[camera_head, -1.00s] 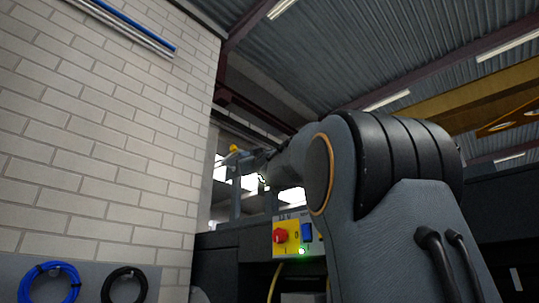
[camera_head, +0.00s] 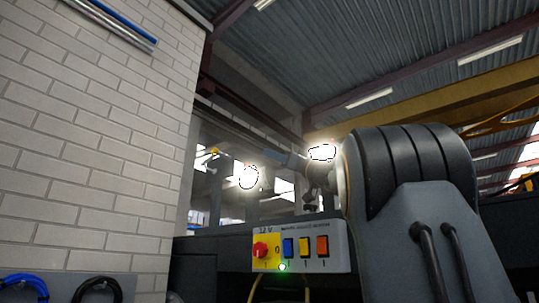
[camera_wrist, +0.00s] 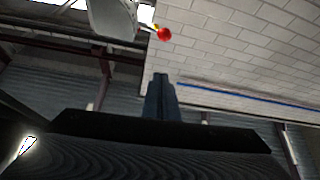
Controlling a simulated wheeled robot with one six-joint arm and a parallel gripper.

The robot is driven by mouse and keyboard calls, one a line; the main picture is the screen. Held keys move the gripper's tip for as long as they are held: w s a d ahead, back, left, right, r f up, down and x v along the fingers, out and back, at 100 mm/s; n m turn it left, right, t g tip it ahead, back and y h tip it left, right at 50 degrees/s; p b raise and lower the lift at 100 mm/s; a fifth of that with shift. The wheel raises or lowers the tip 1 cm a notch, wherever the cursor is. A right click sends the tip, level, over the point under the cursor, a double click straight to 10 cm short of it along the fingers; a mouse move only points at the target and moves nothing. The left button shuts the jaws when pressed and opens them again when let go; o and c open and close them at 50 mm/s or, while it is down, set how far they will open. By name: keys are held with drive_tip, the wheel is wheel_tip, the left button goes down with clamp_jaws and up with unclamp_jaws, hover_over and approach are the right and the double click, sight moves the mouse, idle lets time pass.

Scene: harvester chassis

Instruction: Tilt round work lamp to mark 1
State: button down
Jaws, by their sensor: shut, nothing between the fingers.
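Two lit lamps glare in the head view: a round one (camera_head: 248,177) at the centre and a flatter oval one (camera_head: 321,152) beside my arm. The glare hides their tilt, and I see no mark 1. In the wrist view, a pale grey housing (camera_wrist: 112,18) with a red ball knob (camera_wrist: 164,34) shows at the top; I cannot tell which lamp it belongs to. My gripper (camera_wrist: 160,78) is shut and empty, its fingertips below and apart from the red knob in the picture. In the head view my arm hides part of the area behind it.
A switch box (camera_head: 300,246) with a red knob, coloured switches and a lit green light sits on the dark chassis (camera_head: 210,262). A white brick wall (camera_head: 90,130) stands at left, with cable coils (camera_head: 22,288) low down. A bright patch (camera_wrist: 28,147) shows at lower left in the wrist view.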

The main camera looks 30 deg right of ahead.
drive_tip(key=w+a+p, duration=0.2)
drive_tip(key=w+p, duration=0.2)
drive_tip(key=w, duration=0.3)
drive_tip(key=shift+w+a+r, duration=0.25)
drive_tip(key=shift+w+a, duration=0.1)
drive_tip(key=shift+a, duration=0.05)
drive_tip(key=shift+a, duration=0.1)
